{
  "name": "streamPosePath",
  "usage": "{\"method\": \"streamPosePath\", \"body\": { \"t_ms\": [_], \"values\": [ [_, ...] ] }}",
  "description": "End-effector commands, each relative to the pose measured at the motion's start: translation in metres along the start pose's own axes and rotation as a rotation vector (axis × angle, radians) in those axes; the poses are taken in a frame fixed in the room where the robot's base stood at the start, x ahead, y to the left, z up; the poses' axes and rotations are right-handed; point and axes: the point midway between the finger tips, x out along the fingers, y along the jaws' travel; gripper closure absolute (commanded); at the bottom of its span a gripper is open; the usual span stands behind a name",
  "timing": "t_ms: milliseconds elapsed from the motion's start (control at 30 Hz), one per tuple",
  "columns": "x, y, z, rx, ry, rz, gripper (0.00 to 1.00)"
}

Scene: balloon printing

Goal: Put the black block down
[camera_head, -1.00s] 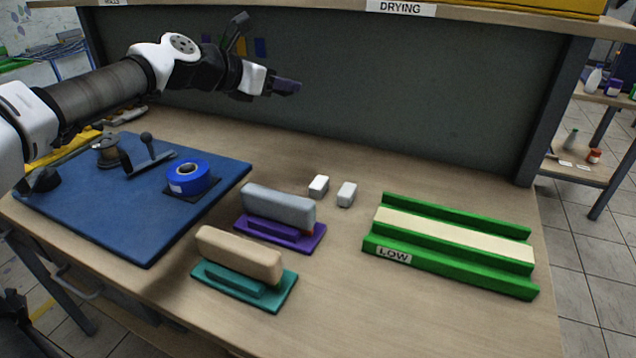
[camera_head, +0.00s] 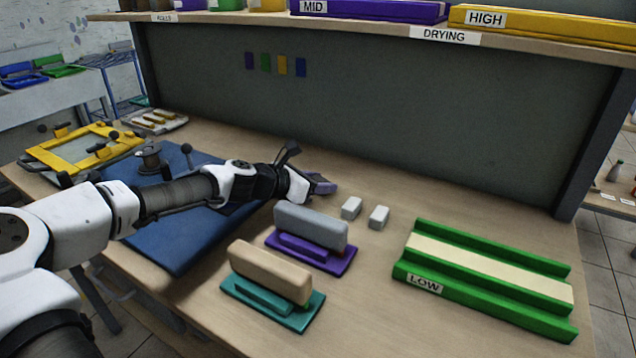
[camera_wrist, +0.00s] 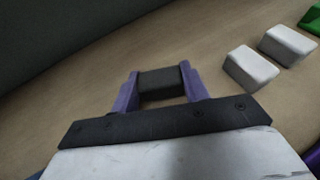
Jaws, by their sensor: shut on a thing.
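The black block (camera_wrist: 161,84) is a small dark block between the two purple fingers of my gripper (camera_wrist: 158,88) in the wrist view. My gripper is shut on it, one finger touching each side. In the head view my gripper (camera_head: 322,186) is low over the wooden table (camera_head: 390,330), behind the grey block and left of two white blocks. The black block cannot be made out in the head view. Whether it touches the table is hard to tell.
Two white blocks (camera_head: 351,208) (camera_head: 379,217) stand close to the right of my gripper. A grey block on a purple base (camera_head: 340,262) is in front, with a beige block on a teal base (camera_head: 300,318) nearer. A green LOW rack (camera_head: 560,325) is at right. A dark back panel (camera_head: 420,120) rises behind.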

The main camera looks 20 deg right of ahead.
Motion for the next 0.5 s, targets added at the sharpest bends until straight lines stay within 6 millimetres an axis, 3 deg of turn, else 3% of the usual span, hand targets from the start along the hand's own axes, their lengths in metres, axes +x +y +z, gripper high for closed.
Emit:
{"method": "streamPosePath", "body": {
  "t_ms": [433, 467, 500],
  "values": [
    [0.0035, 0.0001, -0.0088, 0.000, 0.000, 0.000, 0.81],
    [0.0035, 0.0001, -0.0087, 0.001, 0.000, 0.000, 0.54],
    [0.0031, 0.0001, -0.0078, 0.001, 0.000, 0.001, 0.49]
  ]
}}
